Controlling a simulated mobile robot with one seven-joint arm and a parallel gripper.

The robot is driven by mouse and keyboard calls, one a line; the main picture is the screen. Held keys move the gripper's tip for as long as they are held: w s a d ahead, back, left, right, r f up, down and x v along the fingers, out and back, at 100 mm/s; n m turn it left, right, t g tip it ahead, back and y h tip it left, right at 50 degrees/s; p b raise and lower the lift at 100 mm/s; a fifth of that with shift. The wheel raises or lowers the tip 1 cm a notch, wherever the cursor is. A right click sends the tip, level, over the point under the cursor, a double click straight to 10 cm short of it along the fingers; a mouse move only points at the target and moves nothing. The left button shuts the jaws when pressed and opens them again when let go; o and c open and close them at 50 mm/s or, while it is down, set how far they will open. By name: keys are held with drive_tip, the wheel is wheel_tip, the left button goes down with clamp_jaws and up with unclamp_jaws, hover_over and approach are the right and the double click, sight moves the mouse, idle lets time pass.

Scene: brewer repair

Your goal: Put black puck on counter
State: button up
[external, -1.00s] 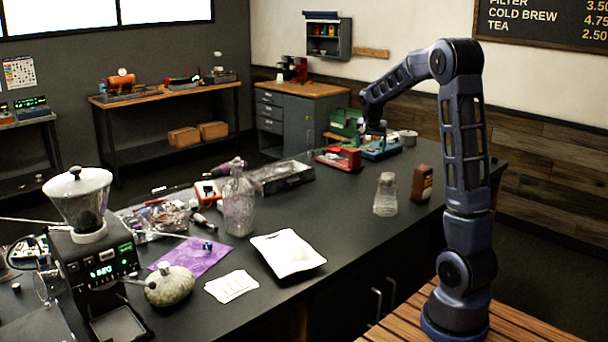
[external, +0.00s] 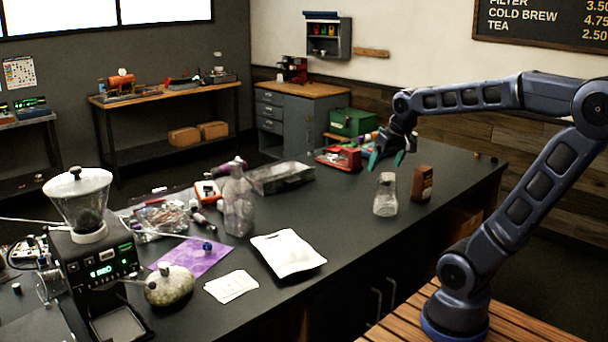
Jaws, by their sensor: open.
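My gripper (external: 386,161) hangs over the far right part of the black counter (external: 340,217), its teal fingers pointing down and spread apart. Nothing shows between the fingers. I cannot make out a black puck for certain. A small dark round object (external: 476,156) lies on the counter's far right end, apart from my gripper, but it is too small to identify. The area right behind my gripper is partly hidden by it.
A clear glass jar (external: 385,196) and a brown box (external: 422,184) stand just in front of my gripper. A red device (external: 340,158) and a green case (external: 353,122) are behind to the left. A glass bottle (external: 239,205) and white tray (external: 288,254) stand further left.

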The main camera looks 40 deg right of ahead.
drive_tip(key=s+a+f+n, duration=0.3)
drive_tip(key=s+a, duration=0.1)
drive_tip(key=s, duration=0.4)
drive_tip(key=shift+s+a+y, duration=0.2)
drive_tip(key=shift+s+y, duration=0.1)
drive_tip(key=shift+s, duration=0.05)
